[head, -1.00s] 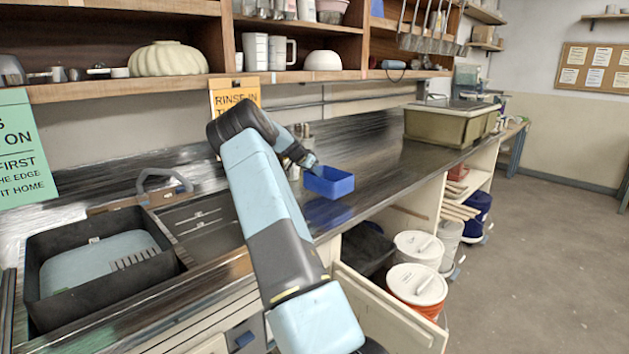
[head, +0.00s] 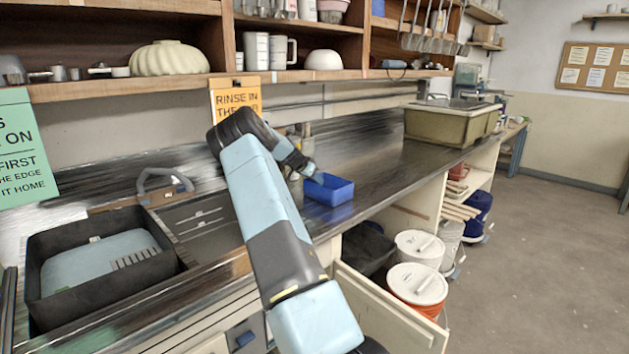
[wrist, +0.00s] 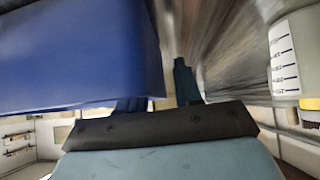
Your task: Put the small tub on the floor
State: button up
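The small tub is an open blue box (head: 330,191). It appears to rest upright on the dark counter, near its front edge. My gripper (head: 314,178) is at the tub's left end, pointing down at its rim. In the wrist view the tub's blue wall (wrist: 75,55) fills the upper left and hides most of one finger. The other finger stands clear to the right, with a gap between it and the tub. My gripper (wrist: 158,92) looks open around the tub's edge.
The counter (head: 375,150) runs back to an olive basin (head: 450,123). A black sink tub (head: 60,300) is at left. Bottles (head: 305,140) stand behind my gripper. Below are white-lidded buckets (head: 417,284) and an open cabinet door (head: 385,310). The floor (head: 540,260) at right is clear.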

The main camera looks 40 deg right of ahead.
jog(key=w+v, duration=0.1)
jog(key=v, duration=1)
jog(key=s+a+r+n+t+y, duration=0.1)
jog(key=s+a+r+n+y, duration=0.3)
jog(key=s+a, duration=0.55)
jog(key=s+a+r+n+t+y, duration=0.1)
jog(key=s+a+r+n+t, duration=0.1)
jog(key=s+a+r, duration=0.7)
jog(key=s+a+r+n+t+y, duration=0.1)
jog(key=s+a+r+n+y, duration=0.2)
jog(key=s+a, duration=0.7)
jog(key=s+a+f+n+t+y, duration=0.1)
jog(key=s+a+n, duration=0.7)
jog(key=s+a, duration=0.9)
jog(key=s+f, duration=0.1)
jog(key=s, duration=0.2)
jog(key=shift+s+a+f, duration=0.2)
jog(key=shift+a+f, duration=0.05)
jog(key=shift+f, duration=0.15)
jog(key=shift+s, duration=0.1)
